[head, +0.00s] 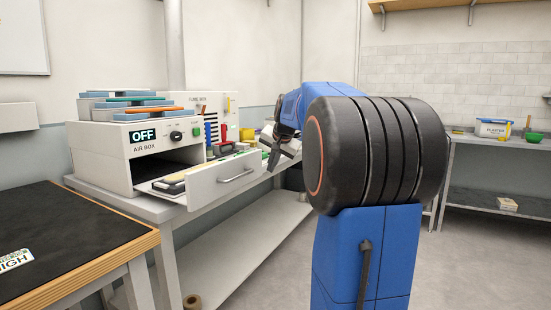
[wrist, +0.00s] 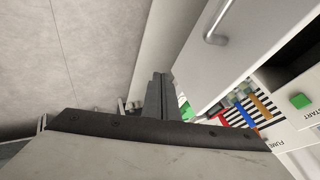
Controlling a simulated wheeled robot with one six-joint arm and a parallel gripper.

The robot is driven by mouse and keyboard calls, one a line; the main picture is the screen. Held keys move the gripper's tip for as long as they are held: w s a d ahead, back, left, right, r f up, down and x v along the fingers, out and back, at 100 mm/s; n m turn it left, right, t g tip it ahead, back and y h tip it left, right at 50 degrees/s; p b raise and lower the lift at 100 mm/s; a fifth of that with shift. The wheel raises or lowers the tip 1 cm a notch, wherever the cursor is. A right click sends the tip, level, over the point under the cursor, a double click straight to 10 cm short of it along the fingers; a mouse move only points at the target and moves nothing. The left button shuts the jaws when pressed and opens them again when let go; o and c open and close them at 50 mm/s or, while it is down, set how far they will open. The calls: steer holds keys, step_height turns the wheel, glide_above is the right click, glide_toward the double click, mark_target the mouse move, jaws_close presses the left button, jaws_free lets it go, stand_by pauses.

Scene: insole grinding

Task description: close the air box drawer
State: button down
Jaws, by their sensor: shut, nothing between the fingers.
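The white air box (head: 88,158) stands on a bench at the left of the head view, its display reading OFF. Its drawer (head: 208,189) is pulled out, with a grey bar handle (head: 237,176) on the white front. Dark and yellowish pieces lie in the drawer, partly hidden by the front. My gripper (head: 272,161) is by the right end of the drawer front, with no hold on the handle. In the wrist view its fingers (wrist: 161,92) are together and empty, beside the drawer front (wrist: 242,52); the handle (wrist: 217,25) shows at the top.
Trays with blue, green and orange parts (head: 125,101) stack on the air box. A fume box (head: 232,103) and red, green and yellow items stand behind the drawer. A black-topped table (head: 70,235) is at near left. A bench with tubs (head: 493,128) is at far right.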

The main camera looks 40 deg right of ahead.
steer(key=shift+w+a+r, duration=0.1)
steer(key=shift+w+a, duration=0.25)
steer(key=shift+w, duration=0.5)
steer(key=shift+w+a+r, duration=0.1)
steer(key=shift+w+a, duration=0.25)
steer(key=shift+w, duration=0.45)
steer(key=w+a, duration=0.3)
steer(key=w, duration=0.5)
steer(key=w+a, duration=0.3)
steer(key=w, duration=0.5)
steer(key=w+a, duration=0.3)
steer(key=w, duration=0.6)
steer(key=shift+f, duration=0.1)
steer(key=shift+w+a, duration=0.25)
steer(key=shift+w, duration=0.4)
steer(key=shift+w+a, duration=0.1)
steer(key=shift+w, duration=0.1)
steer(key=shift+r, duration=0.2)
